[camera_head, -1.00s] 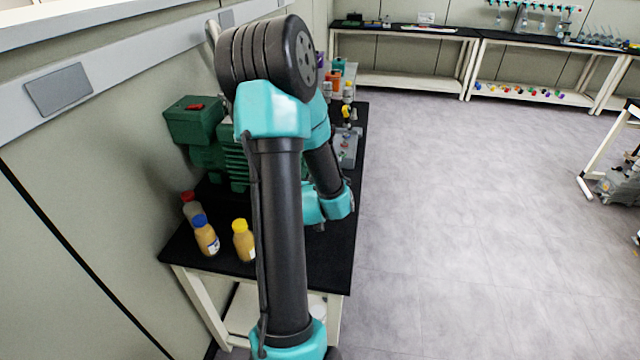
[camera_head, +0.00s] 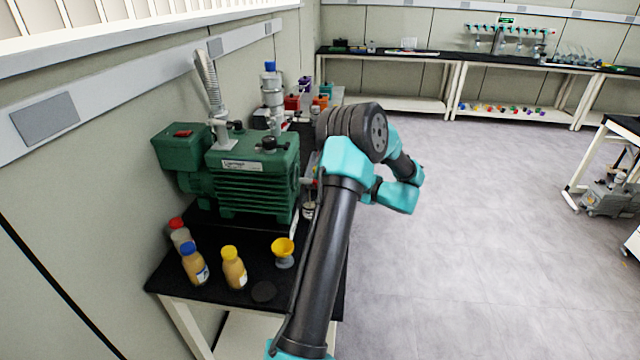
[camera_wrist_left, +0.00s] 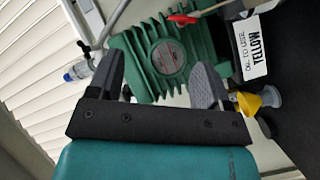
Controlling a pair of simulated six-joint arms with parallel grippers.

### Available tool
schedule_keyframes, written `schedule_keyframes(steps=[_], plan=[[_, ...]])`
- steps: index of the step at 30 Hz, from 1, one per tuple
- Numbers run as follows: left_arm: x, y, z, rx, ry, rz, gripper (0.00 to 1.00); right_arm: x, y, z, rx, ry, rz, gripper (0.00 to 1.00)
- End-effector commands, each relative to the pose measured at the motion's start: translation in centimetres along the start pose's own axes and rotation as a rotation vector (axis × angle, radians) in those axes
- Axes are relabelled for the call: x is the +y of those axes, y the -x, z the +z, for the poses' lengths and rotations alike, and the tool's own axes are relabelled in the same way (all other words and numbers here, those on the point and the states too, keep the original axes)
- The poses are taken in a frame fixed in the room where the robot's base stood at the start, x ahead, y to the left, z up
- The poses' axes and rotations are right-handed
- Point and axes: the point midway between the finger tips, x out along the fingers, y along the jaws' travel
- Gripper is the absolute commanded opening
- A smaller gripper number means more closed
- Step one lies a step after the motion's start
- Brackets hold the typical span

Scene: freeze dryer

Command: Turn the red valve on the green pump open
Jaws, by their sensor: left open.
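The green pump (camera_head: 255,175) stands on the black bench beside the wall. Its finned end (camera_wrist_left: 160,58) also shows in the left wrist view, beyond my fingers. The red valve handle (camera_wrist_left: 182,18) shows at the top of that view, in front of the pump and apart from my fingers. I cannot make out this valve clearly in the head view. My left gripper (camera_wrist_left: 158,75) is open and empty, with the pump's end showing between its fingers. In the head view my arm crosses the bench's right side and its fingers cannot be made out. My right gripper is not in view.
A yellow funnel (camera_head: 283,248), a yellow-capped bottle (camera_head: 234,270), a blue-capped bottle (camera_head: 195,265) and a red-capped bottle (camera_head: 180,236) stand before the pump. A label (camera_wrist_left: 253,45) reads "Oil to use: Yellow". Floor right of the bench is clear.

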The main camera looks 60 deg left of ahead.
Motion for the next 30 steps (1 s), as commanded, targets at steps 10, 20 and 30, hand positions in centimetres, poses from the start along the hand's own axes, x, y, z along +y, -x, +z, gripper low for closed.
schedule_keyframes(steps=[10,20,30], plan=[[-0.3,5.2,2.2,0.117,0.151,-0.171,0.72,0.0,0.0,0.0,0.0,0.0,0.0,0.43],[-0.3,4.9,2.1,0.116,0.149,-0.169,0.72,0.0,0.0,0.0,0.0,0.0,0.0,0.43],[-1.0,1.2,1.7,0.118,0.148,-0.17,0.72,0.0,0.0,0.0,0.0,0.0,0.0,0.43]])
